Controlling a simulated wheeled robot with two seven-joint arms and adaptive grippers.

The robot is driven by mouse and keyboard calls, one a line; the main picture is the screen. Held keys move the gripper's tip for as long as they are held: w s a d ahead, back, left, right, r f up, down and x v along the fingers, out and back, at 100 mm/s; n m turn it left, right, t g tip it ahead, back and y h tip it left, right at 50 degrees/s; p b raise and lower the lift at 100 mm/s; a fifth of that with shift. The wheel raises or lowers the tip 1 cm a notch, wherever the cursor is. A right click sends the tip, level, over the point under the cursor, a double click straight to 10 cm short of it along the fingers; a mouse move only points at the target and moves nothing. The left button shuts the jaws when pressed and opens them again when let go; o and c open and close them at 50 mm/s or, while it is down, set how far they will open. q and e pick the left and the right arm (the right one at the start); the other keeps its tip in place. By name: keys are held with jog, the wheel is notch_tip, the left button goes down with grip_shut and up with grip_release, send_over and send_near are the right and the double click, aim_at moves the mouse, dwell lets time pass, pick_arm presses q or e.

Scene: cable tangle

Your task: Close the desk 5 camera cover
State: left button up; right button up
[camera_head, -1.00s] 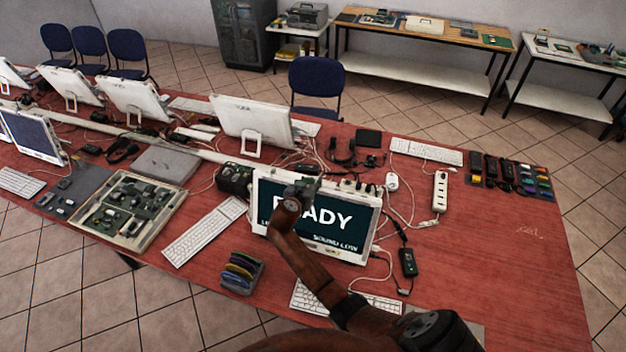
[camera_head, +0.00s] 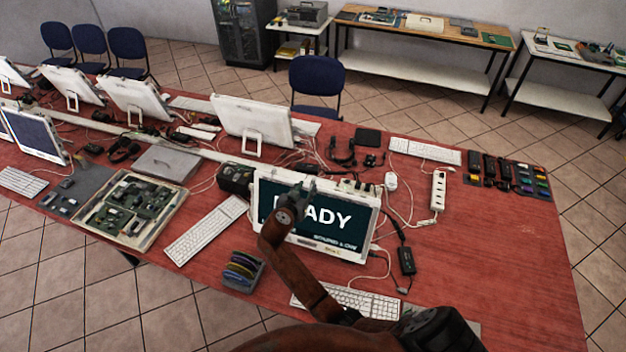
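A white-framed monitor (camera_head: 340,226) stands on the red table, its dark screen reading "READY", partly covered, with smaller text below. Several small dark items sit along its top edge; I cannot tell which is the camera cover or whether it is closed. My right gripper (camera_head: 301,190) is in front of the screen's upper left part, close to the top edge. Its fingers are small and dark here, so I cannot tell whether they are open or touching anything. My brown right arm comes up from the bottom. My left gripper is not in view.
A keyboard (camera_head: 347,301) lies below the monitor, partly behind my arm. A holder with coloured discs (camera_head: 242,270) stands to the left. A power strip (camera_head: 438,191) and a black adapter (camera_head: 406,261) with cables lie to the right. The table's right part is mostly clear.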

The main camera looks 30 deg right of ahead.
jog(key=shift+s+a+r, duration=0.25)
jog(key=shift+s+a, duration=0.15)
dwell(0.4)
notch_tip(320, 180, up, 10)
dwell(0.6)
dwell(0.3)
